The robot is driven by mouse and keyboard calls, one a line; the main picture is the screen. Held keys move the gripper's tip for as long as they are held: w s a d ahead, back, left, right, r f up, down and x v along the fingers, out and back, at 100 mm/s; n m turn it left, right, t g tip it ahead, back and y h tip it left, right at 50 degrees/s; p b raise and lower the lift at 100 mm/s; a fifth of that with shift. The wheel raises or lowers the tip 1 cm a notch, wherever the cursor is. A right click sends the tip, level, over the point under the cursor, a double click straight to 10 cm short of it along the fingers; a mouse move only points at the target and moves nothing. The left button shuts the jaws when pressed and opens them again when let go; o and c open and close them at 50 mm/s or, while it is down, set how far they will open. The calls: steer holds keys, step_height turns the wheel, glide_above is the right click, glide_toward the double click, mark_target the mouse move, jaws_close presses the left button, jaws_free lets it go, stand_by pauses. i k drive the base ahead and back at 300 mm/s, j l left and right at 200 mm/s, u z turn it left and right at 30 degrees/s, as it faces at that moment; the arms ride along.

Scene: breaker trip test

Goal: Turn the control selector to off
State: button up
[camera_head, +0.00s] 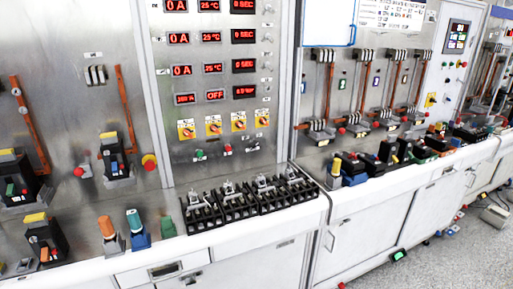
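My gripper is not in view.
Red digital displays (182,70) fill the panel above. A black terminal block (240,204) lies on the ledge below. Orange and blue-green plugs (136,228) stand left of it. White cabinets (400,207) run along the front, with grey floor at lower right.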

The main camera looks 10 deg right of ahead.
mark_target(253, 143)
steer(key=i+u, duration=0.35)
steer(key=i+l+u, duration=0.15)
steer(key=i+u, duration=0.2)
steer(key=i+l+u, duration=0.35)
steer(key=i, duration=0.15)
